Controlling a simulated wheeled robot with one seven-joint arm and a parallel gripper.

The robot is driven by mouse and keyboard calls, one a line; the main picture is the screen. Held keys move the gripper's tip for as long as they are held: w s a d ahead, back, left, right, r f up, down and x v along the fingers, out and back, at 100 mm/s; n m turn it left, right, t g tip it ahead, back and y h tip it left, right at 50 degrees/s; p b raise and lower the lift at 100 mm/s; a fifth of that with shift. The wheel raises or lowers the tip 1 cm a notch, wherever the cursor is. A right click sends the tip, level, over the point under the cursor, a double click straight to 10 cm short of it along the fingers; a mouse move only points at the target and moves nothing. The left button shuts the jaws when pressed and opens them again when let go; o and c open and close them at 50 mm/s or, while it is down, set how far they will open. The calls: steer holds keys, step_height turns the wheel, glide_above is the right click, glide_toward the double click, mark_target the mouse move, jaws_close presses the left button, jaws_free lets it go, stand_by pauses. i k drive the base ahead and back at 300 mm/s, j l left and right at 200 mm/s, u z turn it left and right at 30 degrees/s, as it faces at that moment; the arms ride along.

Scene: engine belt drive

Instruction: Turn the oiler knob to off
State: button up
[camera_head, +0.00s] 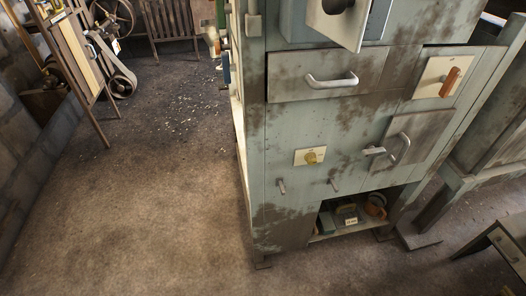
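A small brass-yellow knob (312,158) sits on a cream plate on the front of a worn grey-green cabinet (300,210). It looks like the oiler knob, but the plate's marking is too small to read, so its setting cannot be told. My gripper is not in view, and nothing touches the knob.
Near the knob are a drawer handle (333,81), an orange lever (451,81), a small door's metal handle (402,149) and two short pegs (282,187). A panel (338,24) sticks out at the top. Below is an open shelf (325,236) with objects. Floor (150,215) at left is clear.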

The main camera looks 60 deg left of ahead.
mark_target(311, 159)
steer(key=u, duration=1.7)
steer(key=i+l+z, duration=0.35)
